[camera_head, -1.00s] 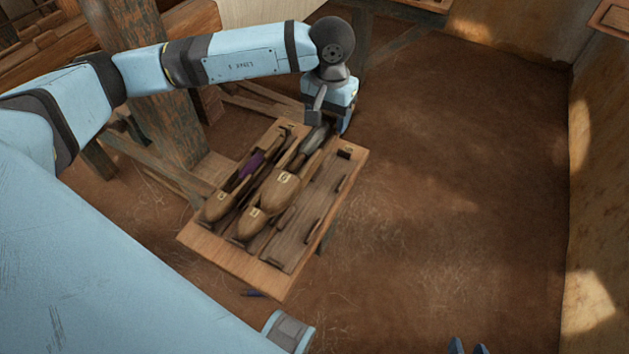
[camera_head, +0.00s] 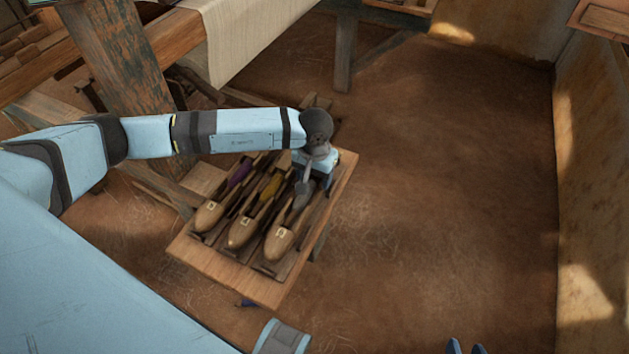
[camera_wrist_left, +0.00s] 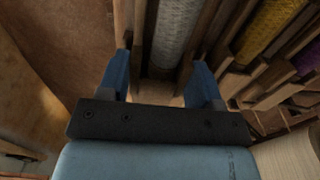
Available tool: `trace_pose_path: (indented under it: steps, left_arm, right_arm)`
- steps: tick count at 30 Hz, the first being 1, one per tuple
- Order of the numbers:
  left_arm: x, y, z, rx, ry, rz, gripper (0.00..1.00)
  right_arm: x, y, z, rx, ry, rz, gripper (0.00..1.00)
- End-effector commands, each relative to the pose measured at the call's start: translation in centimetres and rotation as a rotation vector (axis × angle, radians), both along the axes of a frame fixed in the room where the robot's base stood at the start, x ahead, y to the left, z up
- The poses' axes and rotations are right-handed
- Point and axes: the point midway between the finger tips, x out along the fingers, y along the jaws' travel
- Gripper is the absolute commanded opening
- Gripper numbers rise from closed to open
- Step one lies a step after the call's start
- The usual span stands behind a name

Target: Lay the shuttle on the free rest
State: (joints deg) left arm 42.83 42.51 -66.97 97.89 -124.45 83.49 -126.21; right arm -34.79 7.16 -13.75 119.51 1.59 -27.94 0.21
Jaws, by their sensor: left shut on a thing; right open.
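The shuttle with grey yarn (camera_head: 280,243) is in my left gripper (camera_head: 304,187), over the right-hand rest of the wooden rack (camera_head: 222,272). Its pale wooden nose points toward the rack's near edge, lined up with the other shuttles. I cannot tell whether it touches the rest. In the left wrist view the blue fingers (camera_wrist_left: 162,84) are on either side of the shuttle, with its grey yarn (camera_wrist_left: 175,35) between them. My right gripper (camera_head: 467,347) shows only as two blue fingertips, apart, at the bottom edge.
A shuttle with purple yarn (camera_head: 210,215) lies in the left rest, and one with yellow yarn (camera_head: 241,232) in the middle rest. The loom post (camera_head: 120,65) and cloth (camera_head: 240,35) stand behind. The earth floor (camera_head: 450,200) to the right is open up to the wall.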

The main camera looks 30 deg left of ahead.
Motion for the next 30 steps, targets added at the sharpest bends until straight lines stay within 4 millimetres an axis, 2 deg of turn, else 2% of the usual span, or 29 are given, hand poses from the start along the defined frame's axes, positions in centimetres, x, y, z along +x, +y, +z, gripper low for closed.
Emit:
trace_pose_path:
  steps: [1,4,15,16,19,30]
  left_arm:
    - [-0.1,-0.1,-1.0,-0.001,0.004,0.001,0.23]
    - [0.0,0.0,-2.2,0.0,0.002,0.002,0.23]
    - [0.0,0.0,-2.8,0.0,0.0,0.001,0.23]
    - [0.0,0.0,-2.9,0.0,0.0,0.001,0.61]
    - [0.0,0.0,-2.7,0.0,0.0,0.001,0.84]
    - [0.0,0.0,-2.1,0.0,0.001,0.001,0.85]
  right_arm:
    - [0.0,0.0,-0.1,-0.001,0.0,0.001,0.43]
    - [0.0,0.0,-0.1,-0.001,0.001,0.001,0.43]
    - [0.0,0.0,-0.3,0.0,-0.003,0.002,0.43]
    - [0.0,0.1,-0.3,-0.001,-0.005,0.002,0.43]
    - [0.0,0.1,-0.1,0.0,-0.005,0.003,0.43]
    - [0.0,0.1,0.5,0.001,-0.004,0.002,0.43]
